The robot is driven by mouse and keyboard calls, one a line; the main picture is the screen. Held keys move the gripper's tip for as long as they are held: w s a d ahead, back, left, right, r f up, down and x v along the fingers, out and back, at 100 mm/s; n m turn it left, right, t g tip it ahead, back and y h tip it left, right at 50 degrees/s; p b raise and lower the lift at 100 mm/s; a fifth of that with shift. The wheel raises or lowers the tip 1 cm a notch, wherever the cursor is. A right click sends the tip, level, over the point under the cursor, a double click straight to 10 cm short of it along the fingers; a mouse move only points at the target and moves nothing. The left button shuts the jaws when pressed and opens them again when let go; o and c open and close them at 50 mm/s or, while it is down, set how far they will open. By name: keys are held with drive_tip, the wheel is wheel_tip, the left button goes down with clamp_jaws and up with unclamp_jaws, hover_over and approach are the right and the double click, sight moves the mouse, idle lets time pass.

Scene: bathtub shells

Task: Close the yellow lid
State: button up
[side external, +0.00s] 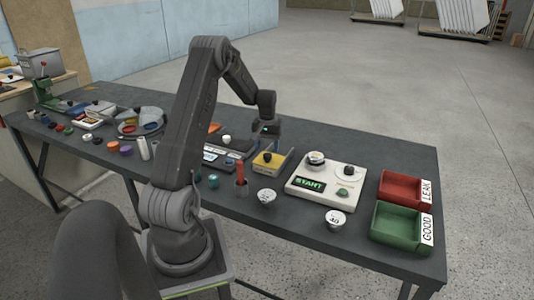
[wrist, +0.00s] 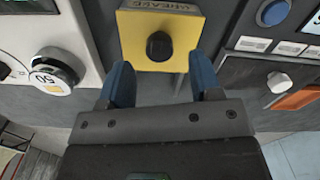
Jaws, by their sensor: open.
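The yellow lid (wrist: 135,45) has a black knob (wrist: 160,46) in its middle and partly visible dark lettering at the top edge of the wrist view. In the side external view the yellow lid (side external: 264,166) is a small patch on a grey box near the table's middle. My gripper (wrist: 162,78) is open and empty, with its blue fingers apart below the knob in the picture, not around it. In the side external view my gripper (side external: 266,140) is just above the lid. I cannot tell how far the lid is tilted.
A white START panel (side external: 318,187) stands right of the lid, with a round gauge on it. A grey control box (wrist: 270,85) lies on the lid's other side. Red (side external: 403,190) and green (side external: 400,227) bins stand at the table's right end. Small loose parts lie on the left.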

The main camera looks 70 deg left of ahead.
sight(267, 155)
wheel_tip(267, 155, up, 10)
idle(0.3)
drive_tip(key=shift+r, duration=0.1)
drive_tip(key=w+d+r+m+t+y, duration=0.1)
drive_tip(key=d+r+m, duration=0.3)
drive_tip(key=d, duration=0.7)
drive_tip(key=w+d+r+m+t, duration=0.1)
drive_tip(key=d+r, duration=0.5)
drive_tip(key=d, duration=0.4)
drive_tip(key=s+d+m+t, duration=0.1)
drive_tip(key=s+d+m, duration=0.2)
drive_tip(key=s+d, duration=0.4)
drive_tip(key=s+d+m+t+h, duration=0.1)
drive_tip(key=s+d+m, duration=0.3)
drive_tip(key=d, duration=0.9)
drive_tip(key=s+t, duration=0.1)
drive_tip(key=s, duration=0.1)
drive_tip(key=shift+s+r+t, duration=0.3)
drive_tip(key=shift+s, duration=0.05)
drive_tip(key=shift+d, duration=0.1)
